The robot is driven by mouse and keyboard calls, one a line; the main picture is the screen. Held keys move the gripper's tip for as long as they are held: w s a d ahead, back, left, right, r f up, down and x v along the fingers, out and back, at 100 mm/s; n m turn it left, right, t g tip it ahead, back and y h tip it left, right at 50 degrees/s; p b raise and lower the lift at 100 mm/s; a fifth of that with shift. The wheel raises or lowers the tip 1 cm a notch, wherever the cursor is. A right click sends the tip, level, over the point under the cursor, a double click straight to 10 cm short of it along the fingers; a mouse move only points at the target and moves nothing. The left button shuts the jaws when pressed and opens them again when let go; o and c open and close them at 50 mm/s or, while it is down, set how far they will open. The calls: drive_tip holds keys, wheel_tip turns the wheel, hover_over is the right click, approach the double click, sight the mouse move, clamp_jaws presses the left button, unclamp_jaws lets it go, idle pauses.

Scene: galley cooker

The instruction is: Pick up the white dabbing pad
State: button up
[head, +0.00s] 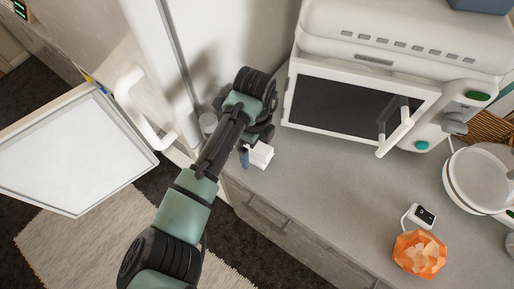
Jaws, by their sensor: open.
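My arm reaches over the left end of the grey counter (330,185). My gripper (256,157) is at the arm's end, pointing down near the counter's front left edge, and is open. A small white blocky shape shows there with a narrow blue piece beside it. I cannot tell whether this white shape is the dabbing pad or part of my gripper. The arm's wrist covers part of this spot. No other white pad is clearly visible on the counter.
A white oven (365,105) with a dark window stands behind right. White dishes (453,185), a small black-and-white device (424,215) and an orange faceted bowl (420,255) are right. The middle counter is clear. A white door (75,150) stands open left.

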drive_tip(key=shift+c, duration=0.3)
drive_tip(key=c, duration=1.3)
wheel_tip(320, 180, up, 10)
drive_tip(key=shift+b, duration=0.6)
drive_tip(key=shift+c, duration=0.2)
